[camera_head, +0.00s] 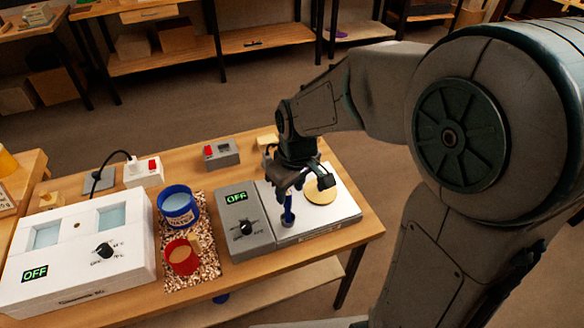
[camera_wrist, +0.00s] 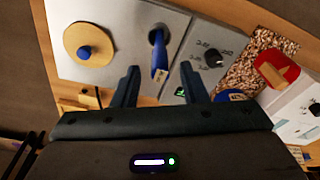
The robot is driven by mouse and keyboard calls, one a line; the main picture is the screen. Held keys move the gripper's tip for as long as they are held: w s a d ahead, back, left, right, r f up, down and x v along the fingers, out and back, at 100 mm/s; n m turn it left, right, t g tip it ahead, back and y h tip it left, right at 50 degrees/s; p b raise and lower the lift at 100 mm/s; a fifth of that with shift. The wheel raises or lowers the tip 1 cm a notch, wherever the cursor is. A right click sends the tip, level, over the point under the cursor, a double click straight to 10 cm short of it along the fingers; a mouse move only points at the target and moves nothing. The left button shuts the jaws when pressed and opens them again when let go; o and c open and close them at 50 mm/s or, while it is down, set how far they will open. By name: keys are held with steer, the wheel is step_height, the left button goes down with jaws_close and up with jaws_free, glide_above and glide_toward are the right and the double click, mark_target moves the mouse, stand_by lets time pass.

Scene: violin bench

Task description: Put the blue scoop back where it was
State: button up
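The blue scoop (camera_head: 288,216) stands with its handle up on the white plate of the grey control unit. In the wrist view its blue handle (camera_wrist: 159,58) rises from a dark round spot in the plate; whether that is a hole or the scoop's bowl I cannot tell. My gripper (camera_head: 303,187) is above the plate, close to the handle. In the wrist view my gripper (camera_wrist: 160,85) has its two fingers apart, with the handle's end ahead of the gap and nothing clearly gripped. A tan disc (camera_head: 322,194) with a blue knob (camera_wrist: 84,52) lies beside the scoop.
A blue labelled pot (camera_head: 178,207) and a red pot (camera_head: 182,258) stand on a speckled mat (camera_head: 204,240) left of the grey control unit (camera_head: 243,225). A white bath unit (camera_head: 75,255) showing OFF fills the left. A small grey box (camera_head: 221,153) sits behind.

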step_height(320, 180, up, 8)
steer(key=s, duration=0.1)
steer(key=s+d+m+t+h, duration=0.1)
steer(key=s+d+m, duration=0.6)
steer(key=s+d, duration=0.4)
steer(key=shift+d+f+m+t, duration=0.15)
steer(key=shift+f+m+t, duration=0.15)
steer(key=shift+f+t, duration=0.15)
steer(key=shift+w, duration=0.1)
